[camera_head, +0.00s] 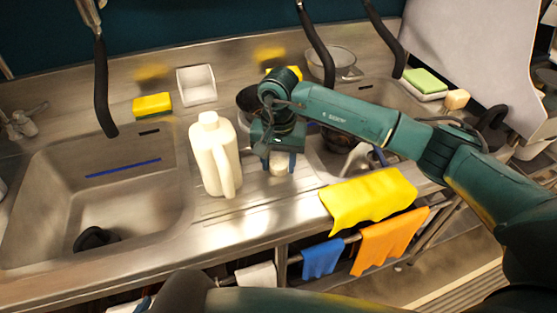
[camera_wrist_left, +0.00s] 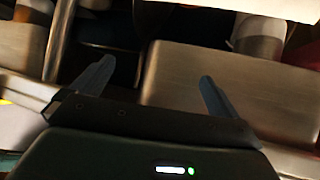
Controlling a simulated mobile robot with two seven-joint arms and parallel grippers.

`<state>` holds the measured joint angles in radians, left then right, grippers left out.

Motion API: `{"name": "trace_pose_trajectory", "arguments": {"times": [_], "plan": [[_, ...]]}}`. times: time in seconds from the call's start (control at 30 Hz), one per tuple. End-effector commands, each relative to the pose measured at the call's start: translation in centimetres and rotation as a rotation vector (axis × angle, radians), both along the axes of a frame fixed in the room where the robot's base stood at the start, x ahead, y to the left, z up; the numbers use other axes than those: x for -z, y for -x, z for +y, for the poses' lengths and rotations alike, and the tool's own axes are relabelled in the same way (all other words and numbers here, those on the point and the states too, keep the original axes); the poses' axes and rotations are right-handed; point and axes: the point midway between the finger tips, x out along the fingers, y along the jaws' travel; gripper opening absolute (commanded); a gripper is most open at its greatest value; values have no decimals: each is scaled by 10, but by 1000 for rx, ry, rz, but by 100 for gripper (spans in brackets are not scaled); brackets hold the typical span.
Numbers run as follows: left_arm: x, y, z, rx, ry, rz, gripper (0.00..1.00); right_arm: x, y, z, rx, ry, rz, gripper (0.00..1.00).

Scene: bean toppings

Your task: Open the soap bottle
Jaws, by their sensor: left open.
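The soap bottle is a cream-white jug with a side handle (camera_head: 214,160). It stands upright on the steel counter between the two sinks. My left gripper (camera_wrist_left: 155,82) is open and empty in the left wrist view, away from the bottle.
A left sink (camera_head: 100,190) holds a dark object. A yellow sponge (camera_head: 152,105) and a white square dish (camera_head: 196,86) stand behind. Yellow (camera_head: 370,196), orange (camera_head: 390,240) and blue (camera_head: 322,259) cloths hang at the front. Bowls and the right sink lie behind my right arm.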

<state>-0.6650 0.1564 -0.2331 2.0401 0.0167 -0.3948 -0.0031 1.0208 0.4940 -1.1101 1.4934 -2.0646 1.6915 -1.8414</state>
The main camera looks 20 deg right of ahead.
Motion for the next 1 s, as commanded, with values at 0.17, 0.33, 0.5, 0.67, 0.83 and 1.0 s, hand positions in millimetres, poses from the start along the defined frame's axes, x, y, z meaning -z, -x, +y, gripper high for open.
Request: {"name": "trace_pose_trajectory", "arguments": {"times": [0.17, 0.33, 0.5, 0.67, 0.83, 1.0], "plan": [[-2, 0, -1, 2, 2, -3, 100, 0, 0, 0, 1, 1, 0, 59], [-2, 0, -1, 2, 2, -3, 100, 0, 0, 0, 1, 1, 0, 59], [-9, 0, -1, 2, 1, -2, 100, -7, 0, 0, 1, 1, 0, 59], [2, 0, -1, 2, 1, -2, 100, -30, -1, -1, 0, 1, -5, 59], [7, -1, -3, 8, 4, -10, 100, -68, -1, 0, 0, 1, -6, 59], [2, -3, -6, 17, 10, -30, 100, -101, -1, 0, 0, 1, -4, 59]]}}
